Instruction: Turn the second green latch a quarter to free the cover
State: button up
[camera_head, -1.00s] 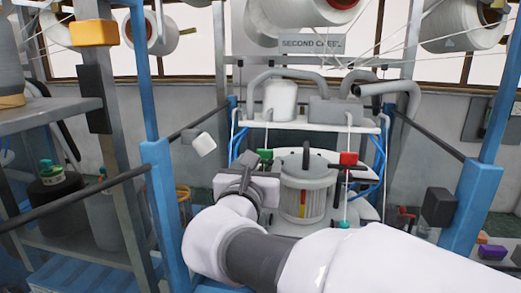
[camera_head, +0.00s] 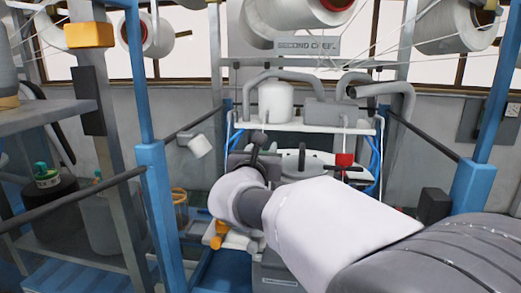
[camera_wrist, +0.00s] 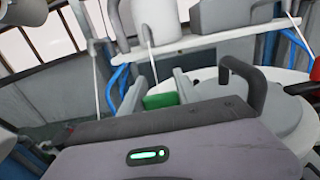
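A green latch (camera_wrist: 160,100) shows in the wrist view between the two grey fingers of my gripper (camera_wrist: 157,82). The fingers are apart, one on each side of it; whether they touch it I cannot tell. In the head view my gripper (camera_head: 255,155) is at the left side of the machine's cover and hides the green latch. The pale round cover (camera_wrist: 285,88) with its dark bent handle (camera_wrist: 262,90) lies just right of the fingers. A red latch (camera_head: 344,160) with a dark lever sits on the cover's right side. My arm hides most of the machine's lower front.
A white shelf (camera_head: 310,125) with a white tank (camera_head: 277,103) and grey pipes is behind and above the cover. Blue posts (camera_head: 157,190) stand left and right (camera_head: 478,185), with dark rails. Yarn cones and strands hang above.

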grip_shut()
jog(key=m+g+h+p, duration=0.1)
jog(key=m+h+p, duration=0.1)
jog(key=h, duration=0.1)
jog(key=d+m+g+h+p, duration=0.1)
jog(key=m+h+p, duration=0.1)
jog(key=h+p, duration=0.1)
jog(key=shift+s+r+m+g+h, duration=0.1)
jog(key=shift+s+m+g+h, duration=0.1)
jog(key=shift+m+g+h, duration=0.1)
jog(key=o, duration=0.6)
grip_release()
jog(key=shift+o, duration=0.2)
jog(key=p+v, duration=0.1)
jog(key=v, duration=1.1)
